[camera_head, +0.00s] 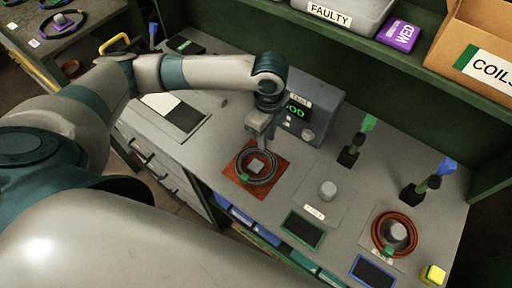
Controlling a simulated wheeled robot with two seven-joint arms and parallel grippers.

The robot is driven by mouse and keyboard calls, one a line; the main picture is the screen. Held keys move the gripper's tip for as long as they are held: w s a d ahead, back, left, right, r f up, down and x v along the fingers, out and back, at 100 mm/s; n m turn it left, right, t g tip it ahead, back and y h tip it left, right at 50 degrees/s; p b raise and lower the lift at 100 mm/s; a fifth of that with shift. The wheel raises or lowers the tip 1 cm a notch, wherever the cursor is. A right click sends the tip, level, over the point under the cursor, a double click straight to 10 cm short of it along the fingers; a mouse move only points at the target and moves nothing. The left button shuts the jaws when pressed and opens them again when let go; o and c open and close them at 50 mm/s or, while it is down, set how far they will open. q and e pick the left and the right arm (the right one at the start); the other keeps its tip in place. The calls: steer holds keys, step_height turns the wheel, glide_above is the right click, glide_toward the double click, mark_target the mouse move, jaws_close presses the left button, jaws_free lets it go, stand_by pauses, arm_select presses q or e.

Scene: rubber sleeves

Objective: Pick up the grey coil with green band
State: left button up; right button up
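The grey coil (240,165) lies flat on a square red-brown mat (270,190) near the middle of the bench. Its green band (244,178) shows on the coil's near-left side. A small grey block (257,164) sits inside the ring. My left gripper (265,146) points down at the coil's far side, at or just above its rim. The fingers are small and partly merge with the coil, so their opening and any contact are unclear. My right gripper is not in view.
A grey tester box (322,108) with a green display stands just behind the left gripper. A shelf (395,62) overhangs the back.

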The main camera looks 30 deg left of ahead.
arm_select(q)
step_height(320, 180, down, 4)
steer(key=shift+s+d+f+p, duration=0.15)
steer(key=shift+f+p, duration=0.05)
steer(key=shift+p, duration=0.75)
steer(key=shift+f, duration=0.35)
steer(key=shift+c, duration=0.5)
jaws_close()
